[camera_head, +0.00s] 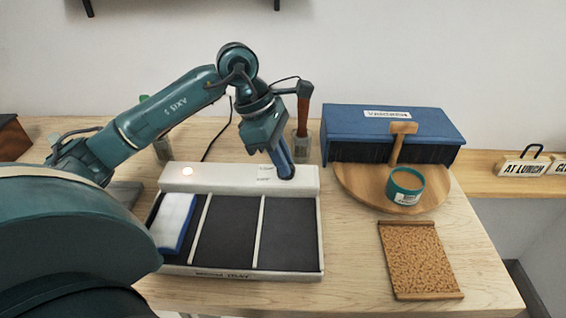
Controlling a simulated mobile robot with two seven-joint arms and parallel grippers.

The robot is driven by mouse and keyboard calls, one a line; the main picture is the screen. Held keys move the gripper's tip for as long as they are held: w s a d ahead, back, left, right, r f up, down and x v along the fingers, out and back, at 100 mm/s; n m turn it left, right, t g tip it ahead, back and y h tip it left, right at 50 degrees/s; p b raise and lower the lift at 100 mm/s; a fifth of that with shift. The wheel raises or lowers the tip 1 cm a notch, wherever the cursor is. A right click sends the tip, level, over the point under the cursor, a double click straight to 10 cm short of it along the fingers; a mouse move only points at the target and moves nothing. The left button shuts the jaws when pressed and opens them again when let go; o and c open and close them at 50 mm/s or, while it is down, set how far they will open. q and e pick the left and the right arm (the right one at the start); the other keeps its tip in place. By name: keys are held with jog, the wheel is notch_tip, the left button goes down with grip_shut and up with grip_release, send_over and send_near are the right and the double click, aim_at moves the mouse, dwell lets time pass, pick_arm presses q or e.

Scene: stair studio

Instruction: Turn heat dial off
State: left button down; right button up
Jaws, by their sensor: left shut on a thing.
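The heat dial (287,177) is a dark round knob on the right of the white back panel of a tray (240,177). It is mostly hidden by the fingers. My left gripper (284,167) comes down from above and is shut on the dial. Small markings on the panel beside the dial are too small to read. A round light (187,171) glows on the left of the panel. The tray has dark compartments parted by light strips, with a white and blue block (174,222) in the left one. My right gripper is out of view.
A blue box (392,121) with dark bristles stands at back right. A wooden mallet (400,143) and a teal tin (404,186) are on a round board (370,190). A cork mat (418,258) lies in front. A wooden-handled tool (303,117) stands upright behind the tray.

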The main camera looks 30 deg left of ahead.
pick_arm(q)
jog(key=n+t+b, duration=0.1)
jog(key=n, duration=0.1)
jog(key=shift+n+y, duration=0.3)
jog(key=shift+n, duration=0.1)
jog(key=n+t+y+b, duration=0.1)
jog(key=n, duration=0.2)
jog(key=shift+s+d, duration=0.1)
jog(key=shift+n+y+b, duration=0.3)
jog(key=shift+n+b, duration=0.2)
jog(key=shift+n, duration=0.7)
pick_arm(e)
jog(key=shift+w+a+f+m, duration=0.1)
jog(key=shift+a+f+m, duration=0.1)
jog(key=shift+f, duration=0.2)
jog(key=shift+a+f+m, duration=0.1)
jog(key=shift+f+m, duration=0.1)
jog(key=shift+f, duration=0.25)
pick_arm(q)
jog(key=c, duration=1.5)
grip_release()
jog(key=shift+o, duration=0.2)
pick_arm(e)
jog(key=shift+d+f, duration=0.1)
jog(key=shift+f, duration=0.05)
pick_arm(q)
jog(key=shift+r, duration=0.1)
